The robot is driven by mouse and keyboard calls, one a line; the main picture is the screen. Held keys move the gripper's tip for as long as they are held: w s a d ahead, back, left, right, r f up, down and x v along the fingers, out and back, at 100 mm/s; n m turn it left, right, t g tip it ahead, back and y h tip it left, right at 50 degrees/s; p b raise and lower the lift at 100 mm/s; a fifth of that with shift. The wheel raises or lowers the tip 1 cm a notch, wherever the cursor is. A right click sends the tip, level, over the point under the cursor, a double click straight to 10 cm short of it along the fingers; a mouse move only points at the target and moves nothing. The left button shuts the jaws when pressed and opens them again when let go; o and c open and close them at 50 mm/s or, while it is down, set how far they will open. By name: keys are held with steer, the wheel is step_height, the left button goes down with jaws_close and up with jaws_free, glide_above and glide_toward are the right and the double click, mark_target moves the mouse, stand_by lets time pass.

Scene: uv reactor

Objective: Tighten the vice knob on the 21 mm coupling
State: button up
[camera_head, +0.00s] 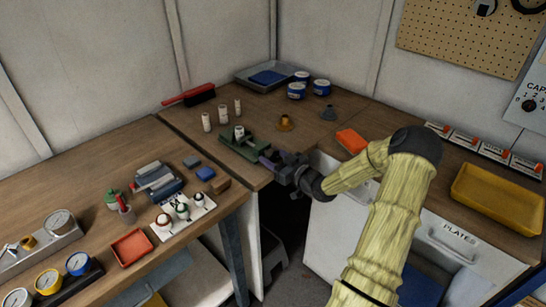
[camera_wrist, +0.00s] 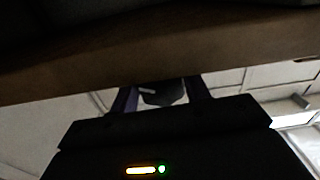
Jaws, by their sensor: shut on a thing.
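A green vice (camera_head: 236,149) stands near the front edge of the bench corner, with a small pale coupling (camera_head: 239,132) upright in it. My gripper (camera_head: 270,159) reaches in from the right at the vice's right end. In the wrist view my gripper (camera_wrist: 160,97) has a dark, faceted knob (camera_wrist: 163,95) between its two purple fingers, and it is shut on it. The knob is hidden behind the fingers in the head view. The coupling does not show in the wrist view. I cannot tell how closely the vice jaws press on the coupling.
The wooden bench edge (camera_wrist: 230,38) runs close above my fingers in the wrist view. Several pale cylinders (camera_head: 207,122) stand behind the vice. A brass funnel-like piece (camera_head: 285,123) stands behind right.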

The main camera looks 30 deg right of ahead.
steer(key=shift+m, duration=0.5)
steer(key=o, duration=1)
steer(key=shift+s, duration=0.1)
steer(key=b+v, duration=0.1)
steer(key=v, duration=1.6)
steer(key=shift+s, duration=0.1)
